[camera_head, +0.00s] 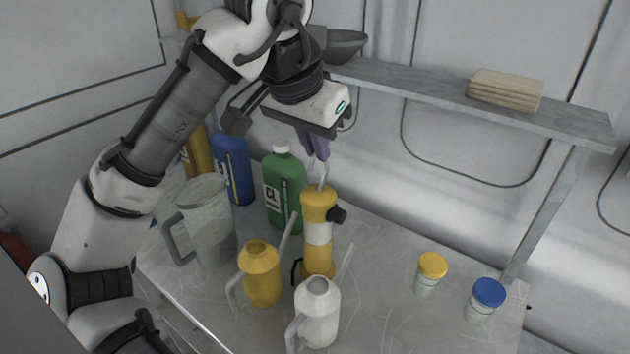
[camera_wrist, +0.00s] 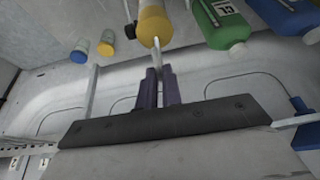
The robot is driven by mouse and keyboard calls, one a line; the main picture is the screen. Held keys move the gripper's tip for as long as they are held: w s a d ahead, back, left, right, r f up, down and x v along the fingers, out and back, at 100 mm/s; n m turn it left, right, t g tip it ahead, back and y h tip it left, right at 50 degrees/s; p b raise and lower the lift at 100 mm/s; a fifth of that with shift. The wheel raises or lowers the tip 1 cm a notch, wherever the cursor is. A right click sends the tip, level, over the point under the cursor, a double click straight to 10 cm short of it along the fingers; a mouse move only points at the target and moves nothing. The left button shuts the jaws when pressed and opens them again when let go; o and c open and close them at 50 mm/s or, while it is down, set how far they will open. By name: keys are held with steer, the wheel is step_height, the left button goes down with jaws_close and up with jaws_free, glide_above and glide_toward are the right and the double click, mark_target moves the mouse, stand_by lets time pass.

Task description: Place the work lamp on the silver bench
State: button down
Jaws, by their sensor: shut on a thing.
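The work lamp (camera_head: 317,233) is a yellow and white cylinder with a black knob on its side and a thin metal hook on top. It is upright above or on the silver bench (camera_head: 385,312); I cannot tell whether its base touches. My gripper (camera_head: 319,156) is above the lamp, its purple fingers shut on the hook. In the wrist view, the gripper (camera_wrist: 159,76) closes around the hook, with the lamp's yellow end (camera_wrist: 153,24) just beyond. The lamp's lower end is partly hidden behind the cans.
A yellow oil can (camera_head: 261,275) and white oil can (camera_head: 318,312) stand close in front. Green bottle (camera_head: 284,190), blue bottle (camera_head: 234,168) and grey jug (camera_head: 209,225) stand left. Yellow-lidded (camera_head: 432,266) and blue-lidded (camera_head: 487,294) jars stand right. A shelf (camera_head: 420,84) runs behind.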

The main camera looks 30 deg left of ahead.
mark_target(311, 162)
steer(key=shift+f+b, duration=2)
steer(key=shift+f, duration=0.4)
steer(key=shift+r, duration=0.1)
steer(key=c, duration=1.6)
jaws_free()
steer(key=shift+o, duration=0.2)
steer(key=v, duration=1.2)
steer(key=shift+b, duration=0.45)
